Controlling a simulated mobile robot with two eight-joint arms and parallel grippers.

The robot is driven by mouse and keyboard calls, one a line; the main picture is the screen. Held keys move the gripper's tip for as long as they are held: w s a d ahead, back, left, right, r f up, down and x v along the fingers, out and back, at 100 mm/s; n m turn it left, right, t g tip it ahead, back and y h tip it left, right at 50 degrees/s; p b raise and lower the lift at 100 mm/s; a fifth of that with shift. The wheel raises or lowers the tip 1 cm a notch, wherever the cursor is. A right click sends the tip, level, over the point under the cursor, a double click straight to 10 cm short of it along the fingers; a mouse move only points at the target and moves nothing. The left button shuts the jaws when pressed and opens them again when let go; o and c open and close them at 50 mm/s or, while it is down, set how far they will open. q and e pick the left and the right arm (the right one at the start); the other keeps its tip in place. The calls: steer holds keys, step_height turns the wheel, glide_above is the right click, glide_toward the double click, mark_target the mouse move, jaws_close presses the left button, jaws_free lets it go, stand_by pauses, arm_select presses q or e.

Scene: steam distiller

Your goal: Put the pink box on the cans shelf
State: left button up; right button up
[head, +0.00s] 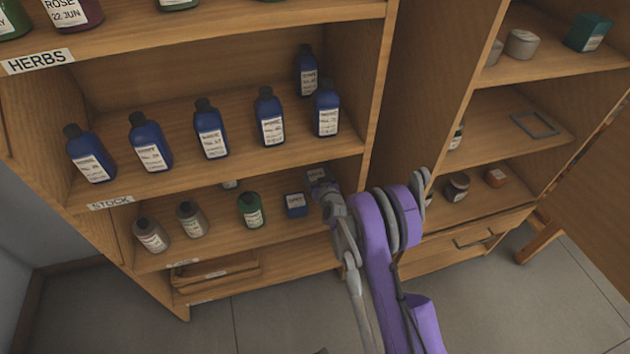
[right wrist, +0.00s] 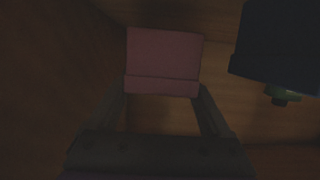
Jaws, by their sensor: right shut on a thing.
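The pink box (right wrist: 163,62) shows in the right wrist view, upright between the two fingers of my right gripper (right wrist: 162,92). The gripper is shut on it. In the head view my right gripper (head: 325,186) reaches into the right end of the shelf below the STOCK shelf (head: 230,150), and the pink box cannot be made out there. The wrist view is dark, so I cannot tell whether the box touches the shelf board. No label that reads cans is legible. My left gripper is not in view.
A blue box (head: 296,204) stands close left of the gripper, then a green bottle (head: 250,209) and grey bottles (head: 150,235). Blue bottles (head: 267,117) stand on the shelf above. A cabinet post (head: 377,90) is close on the right. The right-hand cabinet (head: 500,105) holds small tins and jars.

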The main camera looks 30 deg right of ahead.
steer(key=shift+f, duration=1.1)
steer(key=shift+f, duration=0.2)
steer(key=o, duration=1.4)
steer(key=shift+r, duration=0.15)
